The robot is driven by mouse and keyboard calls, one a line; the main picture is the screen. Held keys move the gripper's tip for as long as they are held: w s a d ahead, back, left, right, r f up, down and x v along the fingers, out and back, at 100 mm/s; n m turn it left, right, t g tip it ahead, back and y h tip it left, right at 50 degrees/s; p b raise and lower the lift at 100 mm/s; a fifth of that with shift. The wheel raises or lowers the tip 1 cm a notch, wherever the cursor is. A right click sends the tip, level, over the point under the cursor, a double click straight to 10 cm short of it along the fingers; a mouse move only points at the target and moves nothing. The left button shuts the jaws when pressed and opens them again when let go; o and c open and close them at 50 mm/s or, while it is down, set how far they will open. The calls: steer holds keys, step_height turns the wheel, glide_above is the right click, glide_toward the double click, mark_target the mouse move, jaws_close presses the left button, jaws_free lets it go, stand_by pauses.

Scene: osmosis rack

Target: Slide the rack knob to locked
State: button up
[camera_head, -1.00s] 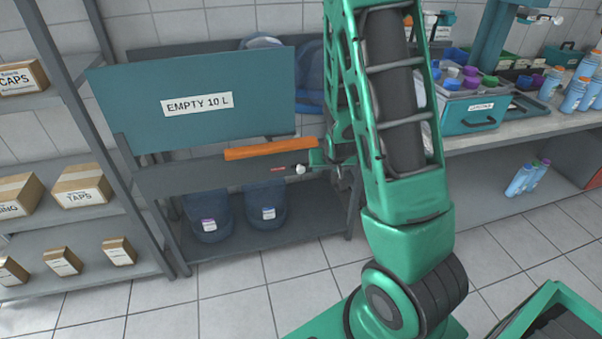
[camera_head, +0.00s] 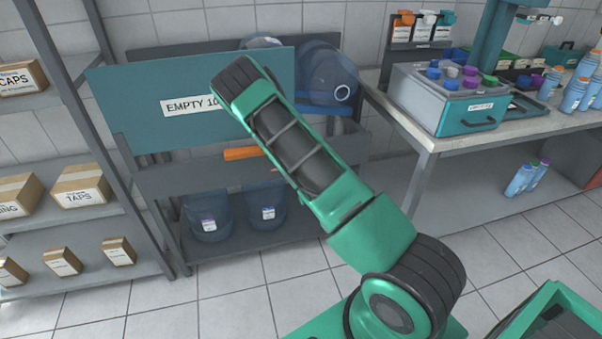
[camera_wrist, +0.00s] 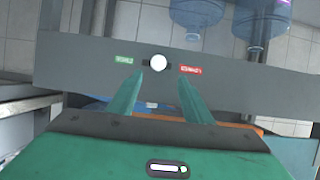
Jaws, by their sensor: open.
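The rack's grey front rail (camera_head: 185,178) runs below a teal panel marked EMPTY 10 L (camera_head: 150,120). In the wrist view the round white knob (camera_wrist: 158,63) sits in a short dark slot on the rail (camera_wrist: 80,70). A green label (camera_wrist: 124,59) is left of it and a red label (camera_wrist: 191,70) right; both are too small to read surely. My gripper (camera_wrist: 161,77) is open, its green fingers pointing at the rail on either side of the knob, with no clear contact. In the head view my arm hides the knob and gripper.
Blue bottles (camera_head: 208,215) stand on the rack's lower shelf, and more lie behind the panel (camera_head: 325,75). An orange bar (camera_head: 240,153) lies along the rail. A shelf with boxes (camera_head: 80,187) is at left, a bench (camera_head: 430,140) at right.

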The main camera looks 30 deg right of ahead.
steer(key=x, duration=1)
steer(key=shift+w+d, duration=0.2)
steer(key=shift+w, duration=0.05)
steer(key=shift+r, duration=0.15)
jaws_close()
